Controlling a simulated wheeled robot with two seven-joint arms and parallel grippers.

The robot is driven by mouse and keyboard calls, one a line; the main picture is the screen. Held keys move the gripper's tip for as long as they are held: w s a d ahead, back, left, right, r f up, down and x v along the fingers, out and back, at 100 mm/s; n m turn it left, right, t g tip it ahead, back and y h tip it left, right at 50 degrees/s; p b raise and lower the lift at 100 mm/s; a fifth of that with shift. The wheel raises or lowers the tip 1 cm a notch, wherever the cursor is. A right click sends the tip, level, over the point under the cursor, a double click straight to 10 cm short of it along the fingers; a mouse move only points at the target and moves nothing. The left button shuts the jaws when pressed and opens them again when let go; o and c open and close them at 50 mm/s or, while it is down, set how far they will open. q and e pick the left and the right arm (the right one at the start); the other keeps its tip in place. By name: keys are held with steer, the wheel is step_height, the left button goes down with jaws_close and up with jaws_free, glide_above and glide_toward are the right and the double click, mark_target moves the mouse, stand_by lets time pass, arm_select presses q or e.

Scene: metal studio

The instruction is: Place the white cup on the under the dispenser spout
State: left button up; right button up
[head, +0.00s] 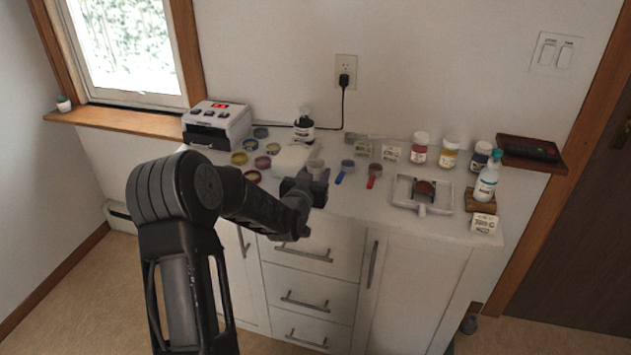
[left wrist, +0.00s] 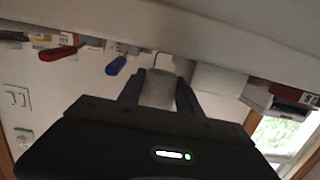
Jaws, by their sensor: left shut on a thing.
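My left gripper (head: 308,180) is at the front edge of the counter, left of the blue-handled scoop. It is shut on a small pale cup (head: 315,166), which also shows between the two fingers in the left wrist view (left wrist: 159,89). The cup is partly hidden by the gripper in the head view. A bottle with a teal top (head: 487,177) stands on a wooden block at the right; I cannot tell whether it is the dispenser, and no spout shows clearly. My right gripper is not in view.
A white machine with a red display (head: 217,123) stands at the back left. Several small round tins (head: 262,162) lie near it. Blue (head: 346,170) and red (head: 374,174) scoops, jars (head: 420,148) and a white tray (head: 405,200) lie to the right. The counter front (head: 335,212) is mostly bare.

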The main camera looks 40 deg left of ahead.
arm_select(q)
steer(key=shift+f, duration=1.25)
steer(key=shift+f, duration=0.2)
steer(key=o, duration=1)
steer(key=shift+r, duration=0.1)
steer(key=shift+o, duration=0.2)
steer(key=shift+r, duration=0.15)
steer(key=b+v, duration=0.1)
steer(key=v, duration=1.1)
